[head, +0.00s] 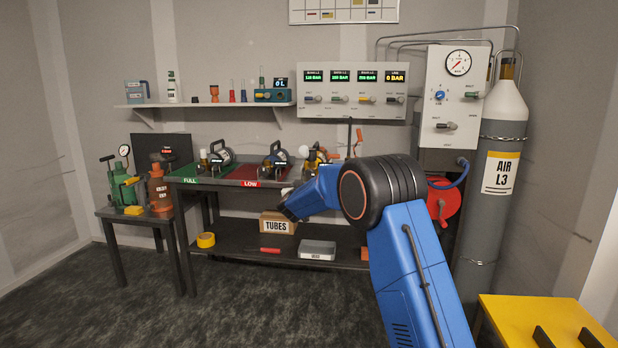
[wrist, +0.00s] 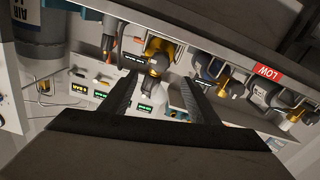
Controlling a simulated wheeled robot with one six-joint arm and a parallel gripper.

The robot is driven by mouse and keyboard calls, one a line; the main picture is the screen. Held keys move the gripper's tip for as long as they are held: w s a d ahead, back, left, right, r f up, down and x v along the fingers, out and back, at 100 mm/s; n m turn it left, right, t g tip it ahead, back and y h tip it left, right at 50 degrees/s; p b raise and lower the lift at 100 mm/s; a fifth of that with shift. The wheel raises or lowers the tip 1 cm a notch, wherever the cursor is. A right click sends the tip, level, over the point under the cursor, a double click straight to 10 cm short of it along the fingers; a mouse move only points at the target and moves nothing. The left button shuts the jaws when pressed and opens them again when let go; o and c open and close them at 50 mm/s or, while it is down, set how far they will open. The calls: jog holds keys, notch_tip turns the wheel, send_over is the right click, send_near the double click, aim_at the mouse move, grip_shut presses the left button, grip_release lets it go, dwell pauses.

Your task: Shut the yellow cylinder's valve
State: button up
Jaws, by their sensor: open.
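The yellow cylinder (head: 313,163) lies at the right part of the bench in the head view, partly hidden by my arm. In the wrist view, which is turned over, the yellow cylinder (wrist: 159,50) shows beyond my fingers, with a pale valve end pointing toward me. My gripper (wrist: 159,80) is open and empty. Its two dark fingers stand to either side of the cylinder's valve end in that picture. I cannot tell how far the fingertips are from the valve, or how far the valve is turned. In the head view my arm hides the fingers.
A gauge panel (head: 352,105) hangs behind the bench. A tall AIR L3 cylinder (head: 495,220) stands at the right. A TUBES box (head: 278,224) sits below.

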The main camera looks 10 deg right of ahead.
aim_at(310, 174)
jog(key=x, duration=1)
jog(key=shift+w, duration=0.2)
jog(key=c, duration=1)
